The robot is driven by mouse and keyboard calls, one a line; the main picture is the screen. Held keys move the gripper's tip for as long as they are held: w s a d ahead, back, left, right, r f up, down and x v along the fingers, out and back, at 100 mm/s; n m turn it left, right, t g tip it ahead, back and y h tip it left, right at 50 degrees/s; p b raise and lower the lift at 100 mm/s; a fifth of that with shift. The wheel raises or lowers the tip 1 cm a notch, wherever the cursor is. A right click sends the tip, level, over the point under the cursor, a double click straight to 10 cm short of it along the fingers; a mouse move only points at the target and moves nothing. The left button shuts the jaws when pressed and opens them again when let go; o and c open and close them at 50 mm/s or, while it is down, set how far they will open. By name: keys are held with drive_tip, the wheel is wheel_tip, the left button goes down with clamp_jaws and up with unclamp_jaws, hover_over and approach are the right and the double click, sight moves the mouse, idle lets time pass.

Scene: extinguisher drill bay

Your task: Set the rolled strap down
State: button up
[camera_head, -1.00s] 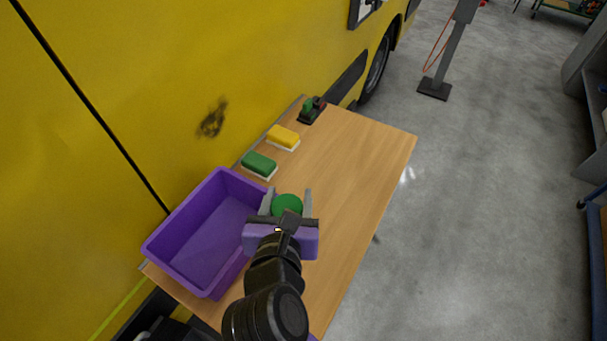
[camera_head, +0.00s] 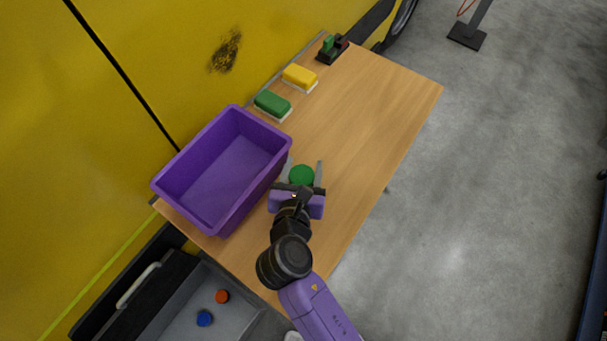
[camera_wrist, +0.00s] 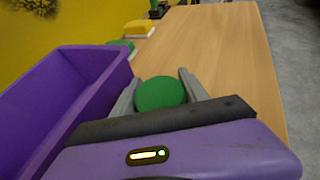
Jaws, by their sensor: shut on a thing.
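The rolled strap (camera_head: 302,175) is a green round roll. My gripper (camera_head: 304,163) is shut on it, with one grey finger on each side. In the wrist view the strap (camera_wrist: 160,94) sits between the two fingers of my gripper (camera_wrist: 160,76), its round top facing the camera. It is over the wooden table (camera_head: 365,130), just right of the purple bin (camera_head: 170,205). I cannot tell whether its underside touches the table. The bin looks empty in the head view.
A green sponge (camera_head: 272,104), a yellow sponge (camera_head: 300,77) and a small dark tool with a green part (camera_head: 332,48) line the table's far left edge. An open drawer (camera_head: 235,312) below holds an orange and a blue round thing. The table's right side is bare.

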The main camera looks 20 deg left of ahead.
sight(303, 178)
drive_tip(key=shift+f, duration=2.1)
drive_tip(key=shift+f+b, duration=0.1)
drive_tip(key=shift+b, duration=0.2)
drive_tip(key=o, duration=1.3)
drive_tip(key=shift+s, duration=0.15)
drive_tip(key=v, duration=1.1)
drive_tip(key=shift+s+d+r, duration=0.1)
drive_tip(key=shift+s+r, duration=0.2)
